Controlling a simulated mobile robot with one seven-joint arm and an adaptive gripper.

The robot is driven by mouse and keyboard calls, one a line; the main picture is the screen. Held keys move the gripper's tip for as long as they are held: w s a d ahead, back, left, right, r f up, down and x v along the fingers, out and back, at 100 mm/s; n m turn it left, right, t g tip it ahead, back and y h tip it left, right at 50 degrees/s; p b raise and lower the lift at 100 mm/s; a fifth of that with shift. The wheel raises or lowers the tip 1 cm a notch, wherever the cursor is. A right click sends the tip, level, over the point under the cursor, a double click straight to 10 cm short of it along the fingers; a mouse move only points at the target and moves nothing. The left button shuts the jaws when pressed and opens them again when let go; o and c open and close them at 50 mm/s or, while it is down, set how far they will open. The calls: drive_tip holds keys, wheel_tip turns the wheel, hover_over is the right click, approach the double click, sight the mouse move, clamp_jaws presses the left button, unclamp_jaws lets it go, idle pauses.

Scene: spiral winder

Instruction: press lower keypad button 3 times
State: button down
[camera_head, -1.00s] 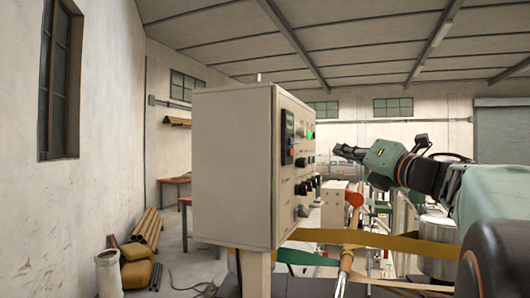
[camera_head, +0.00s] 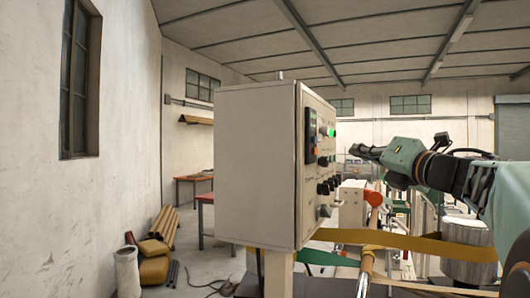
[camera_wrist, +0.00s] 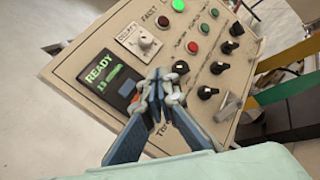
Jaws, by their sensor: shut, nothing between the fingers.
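The grey control box (camera_head: 255,165) stands upright in the middle of the head view, its panel seen at a slant. On the panel is a dark keypad unit with a display (camera_head: 311,125), reading READY in green in the wrist view (camera_wrist: 100,72). Anything lower on the keypad is partly hidden by my fingers, so I cannot make out the lower button clearly. My gripper (camera_wrist: 158,84) is shut and empty in front of the panel. In the head view my gripper (camera_head: 356,151) appears right of the panel, apart from it.
The panel also bears a lit green button (camera_wrist: 178,5), a red button (camera_wrist: 189,53) and several black knobs (camera_wrist: 207,93). An orange-brown band (camera_head: 400,241) and an orange-ended roller (camera_head: 374,198) lie below my arm.

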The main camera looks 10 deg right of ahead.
drive_tip(key=w+a, duration=0.3)
drive_tip(key=a, duration=0.2)
drive_tip(key=shift+w+a+b, duration=0.25)
drive_tip(key=shift+w+b, duration=0.05)
drive_tip(key=shift+w, duration=0.05)
idle(1.2)
drive_tip(key=shift+w+a, duration=0.25)
drive_tip(key=shift+a, duration=0.1)
drive_tip(key=shift+w+a+b, duration=0.25)
drive_tip(key=shift+a+b, duration=0.05)
drive_tip(key=shift+a, duration=0.15)
idle(0.9)
drive_tip(key=shift+d, duration=0.1)
drive_tip(key=shift+s+d, duration=0.45)
drive_tip(key=shift+d, duration=0.2)
drive_tip(key=s+d, duration=0.1)
drive_tip(key=d, duration=0.1)
drive_tip(key=s+d, duration=0.1)
drive_tip(key=d, duration=0.1)
drive_tip(key=shift+s, duration=0.4)
